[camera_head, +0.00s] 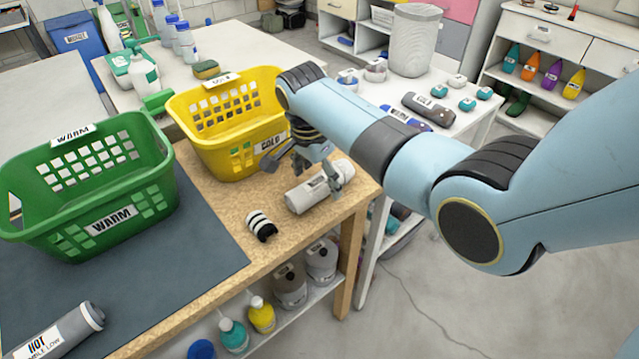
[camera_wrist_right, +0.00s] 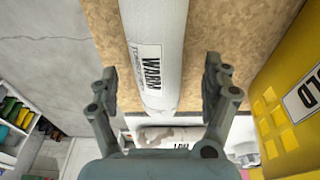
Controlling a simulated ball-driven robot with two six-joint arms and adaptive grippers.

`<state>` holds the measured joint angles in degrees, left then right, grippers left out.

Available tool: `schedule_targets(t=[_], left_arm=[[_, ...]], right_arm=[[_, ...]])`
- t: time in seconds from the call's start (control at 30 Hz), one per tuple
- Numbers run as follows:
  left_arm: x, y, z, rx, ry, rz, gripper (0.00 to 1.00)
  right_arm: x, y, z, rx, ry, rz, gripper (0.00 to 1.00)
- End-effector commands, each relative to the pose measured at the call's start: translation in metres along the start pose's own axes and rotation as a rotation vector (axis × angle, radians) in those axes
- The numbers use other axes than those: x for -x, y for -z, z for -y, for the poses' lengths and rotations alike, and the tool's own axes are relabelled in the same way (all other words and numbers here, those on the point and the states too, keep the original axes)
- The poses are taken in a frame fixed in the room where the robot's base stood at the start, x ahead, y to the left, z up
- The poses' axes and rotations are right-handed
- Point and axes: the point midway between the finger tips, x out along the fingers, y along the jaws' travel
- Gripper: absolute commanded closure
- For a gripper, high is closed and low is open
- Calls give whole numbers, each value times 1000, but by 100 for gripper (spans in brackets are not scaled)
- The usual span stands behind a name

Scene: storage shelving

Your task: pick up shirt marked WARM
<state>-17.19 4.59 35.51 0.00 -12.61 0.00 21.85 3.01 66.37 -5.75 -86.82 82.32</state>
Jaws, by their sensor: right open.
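The shirt marked WARM is a white roll (camera_head: 308,194) lying near the right edge of the wooden table, in front of the yellow basket. My right gripper (camera_head: 304,172) is open above the roll. In the wrist view its fingers (camera_wrist_right: 160,68) are spread on either side of the roll, with gaps to both sides. The gripper hides part of the roll in the head view. My left gripper is not in view.
A green basket labelled WARM (camera_head: 110,178) and a yellow basket labelled COLD (camera_head: 212,101) stand on the table. A striped sock roll (camera_head: 261,226) lies near the white roll. A grey roll labelled HOT (camera_head: 62,332) lies at front left. A side table (camera_head: 462,122) holds more rolls.

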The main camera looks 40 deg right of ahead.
Motion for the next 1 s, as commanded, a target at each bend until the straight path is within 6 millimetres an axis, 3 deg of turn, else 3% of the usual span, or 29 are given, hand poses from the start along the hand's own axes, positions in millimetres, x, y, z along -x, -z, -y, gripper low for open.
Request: schedule_targets(t=[0.3, 0.8, 1.0], left_arm=[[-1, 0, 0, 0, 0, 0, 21], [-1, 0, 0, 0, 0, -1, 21], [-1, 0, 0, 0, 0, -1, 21]], right_arm=[[-8, 0, 0, 0, 1, 0, 18], [-8, 0, 0, 0, 1, 1, 83], [-8, 0, 0, 0, 1, 0, 84]])
